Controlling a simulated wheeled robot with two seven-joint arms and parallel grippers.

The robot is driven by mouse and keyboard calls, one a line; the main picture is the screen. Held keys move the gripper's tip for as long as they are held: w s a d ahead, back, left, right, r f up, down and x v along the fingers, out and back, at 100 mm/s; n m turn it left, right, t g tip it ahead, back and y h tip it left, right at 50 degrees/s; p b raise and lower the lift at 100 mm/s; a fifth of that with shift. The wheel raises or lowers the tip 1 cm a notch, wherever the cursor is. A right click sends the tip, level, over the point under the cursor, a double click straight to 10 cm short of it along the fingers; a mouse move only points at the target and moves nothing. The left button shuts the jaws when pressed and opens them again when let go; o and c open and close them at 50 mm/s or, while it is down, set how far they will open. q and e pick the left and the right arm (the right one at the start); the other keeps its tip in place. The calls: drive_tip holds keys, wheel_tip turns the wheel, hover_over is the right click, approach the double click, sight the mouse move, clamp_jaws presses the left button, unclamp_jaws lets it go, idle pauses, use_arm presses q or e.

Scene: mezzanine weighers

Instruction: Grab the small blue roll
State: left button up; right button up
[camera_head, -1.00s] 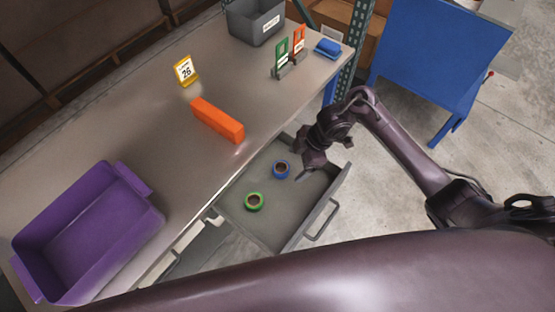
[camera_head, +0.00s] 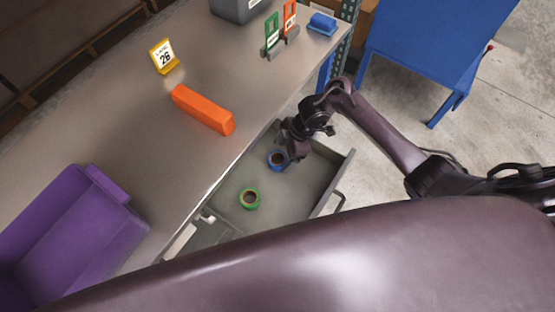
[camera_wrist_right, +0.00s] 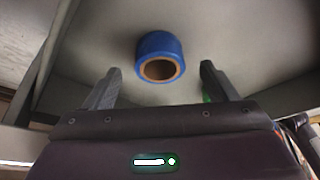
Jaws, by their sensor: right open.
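The small blue roll (camera_head: 278,160) lies in the open grey drawer (camera_head: 240,222) under the bench. It has a brown core. My right gripper (camera_head: 289,157) is over the drawer, right at the blue roll in the head view and partly covering it. In the right wrist view the blue roll (camera_wrist_right: 160,57) is ahead of the right gripper's two fingers (camera_wrist_right: 158,85), roughly centred between them and apart from both. The right gripper is open and empty. My left gripper is not in view.
A green roll (camera_head: 250,199) lies in the same drawer, nearer the front left. On the bench are an orange block (camera_head: 203,110), a purple bin (camera_head: 75,235), a yellow sign (camera_head: 164,57) and a blue sponge-like item (camera_head: 322,23). The drawer's walls surround the rolls.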

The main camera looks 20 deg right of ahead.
sight(277, 158)
drive_tip(key=x, duration=0.3)
drive_tip(key=shift+a+f, duration=0.2)
drive_tip(key=shift+a, duration=0.2)
drive_tip(key=c, duration=1.1)
drive_tip(key=shift+r, duration=0.1)
